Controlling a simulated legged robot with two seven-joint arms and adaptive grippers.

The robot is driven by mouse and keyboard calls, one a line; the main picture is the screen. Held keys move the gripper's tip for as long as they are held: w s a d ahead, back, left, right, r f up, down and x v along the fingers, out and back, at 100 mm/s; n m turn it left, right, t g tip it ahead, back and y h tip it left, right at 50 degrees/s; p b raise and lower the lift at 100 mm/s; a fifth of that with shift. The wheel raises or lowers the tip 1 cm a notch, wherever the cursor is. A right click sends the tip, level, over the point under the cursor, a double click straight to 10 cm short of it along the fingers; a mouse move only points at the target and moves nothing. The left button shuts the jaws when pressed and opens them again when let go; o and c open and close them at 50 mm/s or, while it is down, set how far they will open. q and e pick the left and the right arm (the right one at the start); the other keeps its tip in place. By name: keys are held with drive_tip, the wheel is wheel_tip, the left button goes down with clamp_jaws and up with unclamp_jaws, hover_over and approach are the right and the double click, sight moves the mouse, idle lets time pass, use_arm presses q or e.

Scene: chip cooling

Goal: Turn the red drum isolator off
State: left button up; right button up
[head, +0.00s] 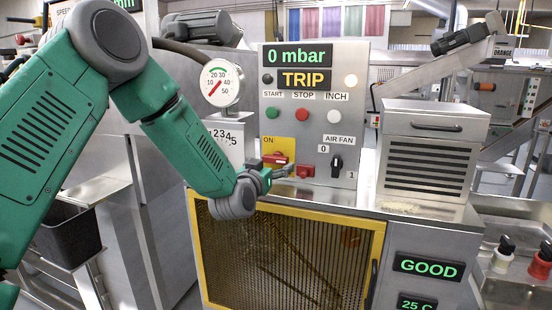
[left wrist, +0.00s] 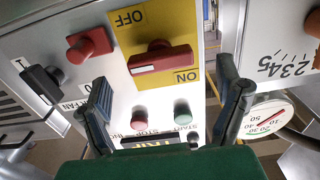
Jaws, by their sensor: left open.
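My left gripper (head: 282,173) is just in front of the panel, below the isolator in the head view. Its fingers (left wrist: 165,78) are spread wide and empty, apart from the handle. My right gripper is not in view.
A second red switch (head: 305,171) and the black AIR FAN selector (head: 336,164) sit right of the isolator. START, STOP and INCH buttons are above. The display (head: 303,78) reads TRIP. A gauge (head: 220,82) stands left; a yellow-framed mesh guard (head: 290,255) is below.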

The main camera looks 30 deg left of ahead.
sight(275, 162)
use_arm(q)
drive_tip(key=x, duration=0.4)
drive_tip(key=shift+s+a+f, duration=0.1)
drive_tip(key=shift+a+f, duration=0.05)
drive_tip(key=shift+a, duration=0.15)
drive_tip(key=shift+w+d, duration=0.2)
drive_tip(key=shift+w, duration=0.1)
drive_tip(key=shift+d, duration=0.3)
drive_tip(key=shift+c, duration=0.4)
drive_tip(key=c, duration=0.7)
drive_tip(key=shift+a, duration=0.1)
drive_tip(key=c, duration=0.4)
drive_tip(key=shift+o, duration=0.2)
drive_tip(key=shift+a, duration=0.2)
